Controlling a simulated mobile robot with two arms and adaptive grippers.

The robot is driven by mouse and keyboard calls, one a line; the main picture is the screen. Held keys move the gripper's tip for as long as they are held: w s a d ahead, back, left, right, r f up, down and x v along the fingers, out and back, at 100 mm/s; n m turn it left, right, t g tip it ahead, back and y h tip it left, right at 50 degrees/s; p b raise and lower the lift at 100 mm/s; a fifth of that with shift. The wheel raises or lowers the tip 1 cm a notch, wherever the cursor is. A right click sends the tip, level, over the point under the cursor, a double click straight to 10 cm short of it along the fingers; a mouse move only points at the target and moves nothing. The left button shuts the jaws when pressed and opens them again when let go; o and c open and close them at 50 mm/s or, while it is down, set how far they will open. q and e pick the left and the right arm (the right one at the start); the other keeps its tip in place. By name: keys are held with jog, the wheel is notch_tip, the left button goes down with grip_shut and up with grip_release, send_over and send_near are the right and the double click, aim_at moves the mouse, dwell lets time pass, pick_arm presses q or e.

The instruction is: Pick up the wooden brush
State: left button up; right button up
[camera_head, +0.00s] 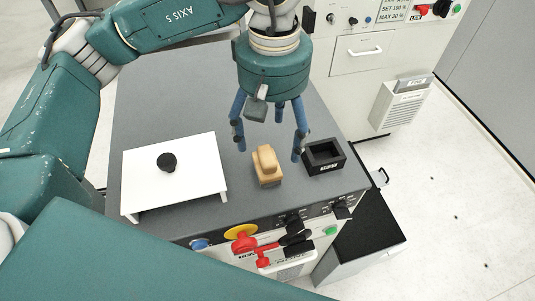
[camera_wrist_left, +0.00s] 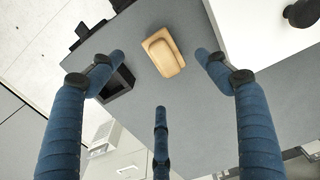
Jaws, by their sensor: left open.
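The wooden brush (camera_head: 266,166) is a small light-brown block with a raised grip, lying on the grey top of the machine (camera_head: 160,100) near its front edge. My left gripper (camera_head: 268,140) has three blue fingers pointing down above and slightly behind the brush. The fingers are spread open and empty. In the left wrist view the brush (camera_wrist_left: 163,53) lies beyond the fingertips, roughly between the two outer fingers of the gripper (camera_wrist_left: 160,70), and none of them appears to touch it. My right gripper is not in view.
A black open box (camera_head: 324,157) stands close to the right of the brush. A white raised plate (camera_head: 190,185) with a black knob (camera_head: 167,162) is to the left. Red and yellow controls (camera_head: 243,240) line the front panel. The grey surface behind the plate is clear.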

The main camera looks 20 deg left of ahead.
aim_at(272, 153)
pick_arm(q)
jog(key=shift+s+f, duration=0.1)
jog(key=shift+f, duration=0.85)
jog(key=shift+f+p, duration=0.25)
jog(key=shift+p, duration=0.05)
notch_tip(272, 153, down, 4)
jog(key=p, duration=0.2)
jog(key=shift+f+p, duration=0.2)
jog(key=shift+p, duration=0.1)
jog(key=shift+f, duration=0.35)
jog(key=shift+c, duration=0.7)
jog(key=c, duration=0.9)
jog(key=shift+c, duration=1.3)
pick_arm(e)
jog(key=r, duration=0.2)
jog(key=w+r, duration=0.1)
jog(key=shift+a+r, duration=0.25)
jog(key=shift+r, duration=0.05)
